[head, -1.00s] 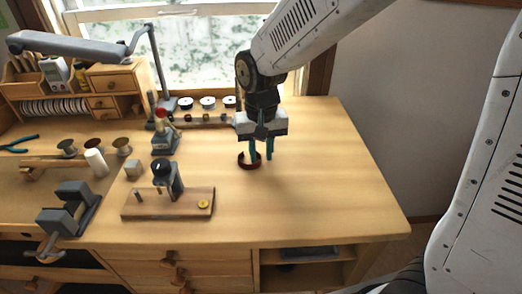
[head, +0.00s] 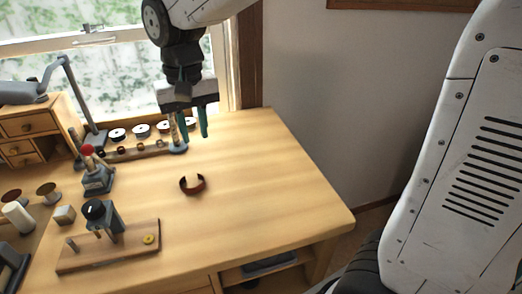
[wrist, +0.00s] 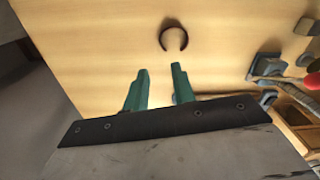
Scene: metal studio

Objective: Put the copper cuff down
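The copper cuff (head: 192,189) is a dark reddish-brown open ring resting on the bare wooden bench top (head: 250,190). In the wrist view the cuff (wrist: 173,50) lies beyond the fingertips, apart from them. My gripper (head: 195,136) is above and behind the cuff in the head view, with its teal fingers apart. In the wrist view my gripper (wrist: 159,68) shows a clear gap between the fingers and nothing held.
A wooden board (head: 108,248) with a brass disc (head: 148,239) lies front left of the cuff. A red-topped tool (head: 97,171) stands to the left. A rack with several spools (head: 140,148) is at the back. The bench's right side is clear.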

